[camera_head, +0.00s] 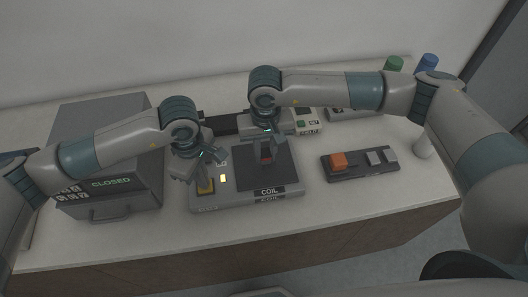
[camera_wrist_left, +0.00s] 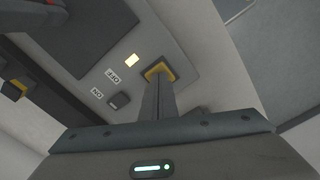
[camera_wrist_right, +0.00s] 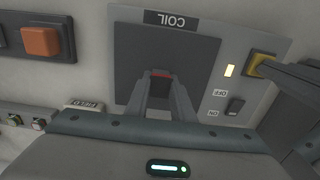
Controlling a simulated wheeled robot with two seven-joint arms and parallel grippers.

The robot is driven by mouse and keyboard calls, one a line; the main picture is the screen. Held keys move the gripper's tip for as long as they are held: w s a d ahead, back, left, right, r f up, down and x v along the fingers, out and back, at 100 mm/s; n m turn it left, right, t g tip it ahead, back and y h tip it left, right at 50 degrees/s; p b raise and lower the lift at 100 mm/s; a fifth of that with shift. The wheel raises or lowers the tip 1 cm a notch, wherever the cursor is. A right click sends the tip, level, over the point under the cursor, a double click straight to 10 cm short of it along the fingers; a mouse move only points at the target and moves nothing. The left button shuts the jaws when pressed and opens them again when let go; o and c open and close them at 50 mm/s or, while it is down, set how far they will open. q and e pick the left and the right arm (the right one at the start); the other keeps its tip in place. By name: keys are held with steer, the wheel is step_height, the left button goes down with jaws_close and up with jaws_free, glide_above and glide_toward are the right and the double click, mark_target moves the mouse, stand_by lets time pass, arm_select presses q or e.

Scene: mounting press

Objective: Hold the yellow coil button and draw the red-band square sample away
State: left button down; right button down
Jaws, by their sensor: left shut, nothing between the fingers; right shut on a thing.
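The coil unit has a dark square plate (camera_head: 282,178) with a COIL label, and its yellow button (camera_wrist_right: 262,57) is at the plate's left in the head view. My left gripper (camera_wrist_left: 158,80) is shut and empty, its fingertips on or right at the yellow button (camera_wrist_left: 163,69). A small lamp (camera_wrist_left: 132,60) beside the button is lit. My right gripper (camera_wrist_right: 162,88) is shut on the dark square sample with a red band (camera_wrist_right: 161,74), over the plate. In the head view the sample (camera_head: 266,148) is partly hidden by the fingers; I cannot tell whether it touches the plate.
A grey press box (camera_head: 112,183) marked CLOSED stands at the left. A dark tray (camera_head: 355,177) with an orange block (camera_head: 338,160) and grey blocks lies to the right. A switch (camera_wrist_right: 235,106) with ON and OFF labels is on the coil unit. Green (camera_head: 394,63) and blue cylinders stand at the back right.

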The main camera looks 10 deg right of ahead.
steer(key=shift+d, duration=1.8)
steer(key=shift+r, duration=0.15)
steer(key=d+r, duration=0.5)
steer(key=r, duration=0.3)
steer(key=shift+r, duration=0.4)
stand_by(1.4)
steer(key=shift+r, duration=0.1)
stand_by(0.4)
steer(key=d+r, duration=0.3)
steer(key=r, duration=0.5)
steer(key=shift+r, duration=0.35)
stand_by(1.2)
